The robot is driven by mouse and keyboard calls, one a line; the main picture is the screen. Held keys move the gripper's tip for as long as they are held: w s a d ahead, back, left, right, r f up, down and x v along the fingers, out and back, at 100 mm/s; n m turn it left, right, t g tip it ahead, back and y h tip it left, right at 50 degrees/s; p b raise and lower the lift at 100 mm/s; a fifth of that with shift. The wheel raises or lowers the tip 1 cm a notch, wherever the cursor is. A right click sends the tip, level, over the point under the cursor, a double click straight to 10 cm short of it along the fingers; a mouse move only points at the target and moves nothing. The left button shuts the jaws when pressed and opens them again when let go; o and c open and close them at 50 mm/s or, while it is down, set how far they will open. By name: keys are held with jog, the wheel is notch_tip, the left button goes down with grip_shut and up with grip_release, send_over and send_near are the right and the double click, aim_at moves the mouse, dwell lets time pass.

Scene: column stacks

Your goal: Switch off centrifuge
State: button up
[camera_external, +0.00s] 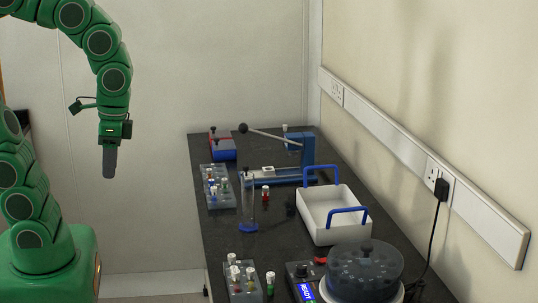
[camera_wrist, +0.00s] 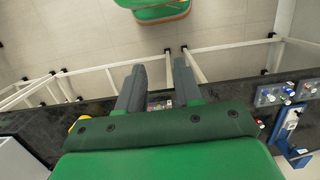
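The centrifuge (camera_external: 363,273), a round machine with a dark translucent domed lid, stands at the near right end of the dark bench in the external view. Its lid looks closed. Beside it on the left is a dark control box (camera_external: 300,272) with a lit blue display and a red part at its top right; the frame's lower edge cuts it off. My gripper (camera_external: 109,165) hangs pointing down, well left of the bench and empty. In the wrist view my gripper (camera_wrist: 159,66) shows two fingers apart with nothing held. I cannot make out the centrifuge in the wrist view.
On the bench (camera_external: 222,236) are a white tray (camera_external: 324,222) with blue handles, a glass cylinder (camera_external: 247,205), vial racks (camera_external: 217,190) (camera_external: 243,280) and a blue lever press (camera_external: 300,158). A black plug (camera_external: 441,189) with a cable is in the wall socket. The space between arm and bench is clear.

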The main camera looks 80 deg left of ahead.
jog(key=w, duration=0.3)
jog(key=w+r, duration=0.1)
jog(key=w, duration=0.3)
jog(key=w+r, duration=0.1)
jog(key=w, duration=0.3)
jog(key=shift+d+r, duration=0.2)
jog(key=shift+r, duration=0.05)
grip_shut()
jog(key=w+d, duration=0.1)
jog(key=w, duration=1.5)
jog(key=w+d+f, duration=0.1)
jog(key=w+f, duration=0.5)
jog(key=w, duration=0.6)
jog(key=w+d+f, duration=0.2)
jog(key=w+f, duration=0.5)
jog(key=w, duration=0.5)
jog(key=shift+d+g, duration=0.25)
jog(key=shift+g, duration=0.15)
